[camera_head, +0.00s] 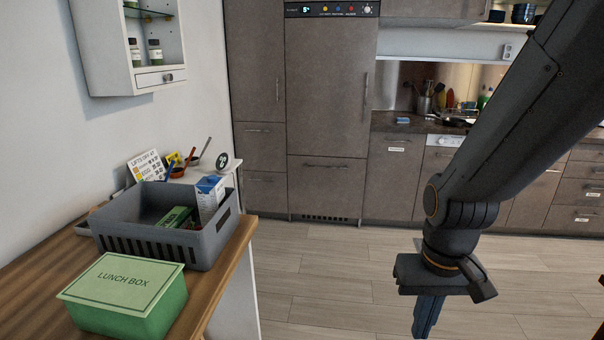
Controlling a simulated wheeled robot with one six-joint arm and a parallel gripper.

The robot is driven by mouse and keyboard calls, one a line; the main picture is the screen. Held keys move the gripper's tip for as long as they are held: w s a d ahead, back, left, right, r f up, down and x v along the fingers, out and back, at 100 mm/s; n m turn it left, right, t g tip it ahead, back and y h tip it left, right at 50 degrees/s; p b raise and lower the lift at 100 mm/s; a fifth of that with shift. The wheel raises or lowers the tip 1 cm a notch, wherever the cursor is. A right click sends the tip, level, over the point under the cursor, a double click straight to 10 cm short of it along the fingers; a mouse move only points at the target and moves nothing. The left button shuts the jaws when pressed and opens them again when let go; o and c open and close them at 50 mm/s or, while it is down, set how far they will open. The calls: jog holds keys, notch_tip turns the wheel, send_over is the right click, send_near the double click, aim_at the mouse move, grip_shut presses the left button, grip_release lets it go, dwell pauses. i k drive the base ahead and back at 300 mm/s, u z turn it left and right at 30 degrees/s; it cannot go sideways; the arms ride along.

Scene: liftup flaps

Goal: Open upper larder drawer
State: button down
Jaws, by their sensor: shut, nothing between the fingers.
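The tall brown larder column stands at the far wall, left of the fridge. Its upper drawer front (262,150) is closed, with a thin horizontal handle (258,130) near its top edge. A lower drawer front (266,193) is below it, also closed. My gripper (428,318) is in the lower right foreground, pointing down and shut with nothing in it. It is far from the larder, in front of it and to the right.
A wooden table (215,285) at the left holds a green lunch box (128,300) and a grey crate (205,248). A white wall cabinet (108,40) hangs above. The fridge (325,95) and counter (400,123) line the back. The floor (320,270) between is clear.

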aim_at(262, 145)
jog(key=u, duration=0.05)
jog(key=i, duration=1.8)
jog(key=u, duration=0.45)
jog(key=i, duration=2.9)
jog(key=z, duration=0.05)
